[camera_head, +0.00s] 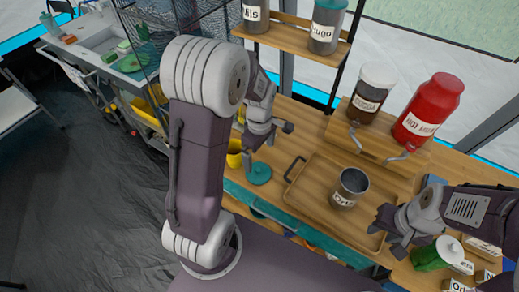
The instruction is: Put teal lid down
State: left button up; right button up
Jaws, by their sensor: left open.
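The teal lid (259,174) lies flat on the wooden counter, just left of the tray. My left gripper (250,156) is open, just above and behind the lid; whether a fingertip touches the lid cannot be told. A metal mug (350,188) with a name label stands open-topped in the wooden tray (318,212). My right gripper (384,226) is at the tray's right edge, near the mug; its finger opening is unclear.
A yellow cup (234,154) stands close left of my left gripper. A green container with a white lid (438,254) is below my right gripper.

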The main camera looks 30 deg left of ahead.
pick_arm(q)
jog(key=s+d+m, duration=0.2)
jog(key=s+m, duration=0.2)
jog(key=m, duration=0.4)
jog(key=s+d+r+m+t, duration=0.1)
jog(key=s+m, duration=0.3)
jog(key=m, duration=0.4)
jog(key=shift+s+d, duration=0.15)
jog(key=shift+d, duration=0.5)
